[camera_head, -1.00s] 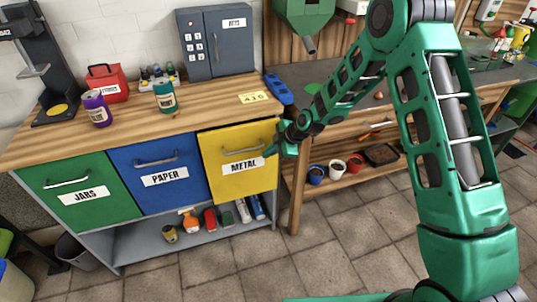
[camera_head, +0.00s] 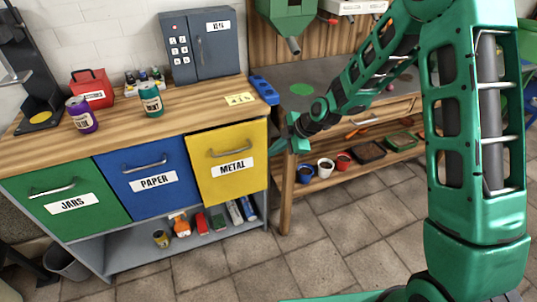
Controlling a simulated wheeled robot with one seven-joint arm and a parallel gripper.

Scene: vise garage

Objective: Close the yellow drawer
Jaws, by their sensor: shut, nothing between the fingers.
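The yellow drawer (camera_head: 208,172), labelled METAL, is at the right end of the cabinet front, beside the blue PAPER drawer (camera_head: 132,190). Its front stands slightly out at the top, with a dark gap along its upper left edge. Its handle (camera_head: 231,153) is near the top. My gripper (camera_head: 277,146) is shut and empty, just right of the yellow drawer's right edge. Whether it touches the drawer's edge I cannot tell. The fingertips are small in this view.
A green JARS drawer (camera_head: 62,203) is at the left. The wooden countertop (camera_head: 190,112) holds cans, a red box and a grey key safe (camera_head: 201,45). A second bench with pots (camera_head: 326,168) on its low shelf stands right. The tiled floor in front is clear.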

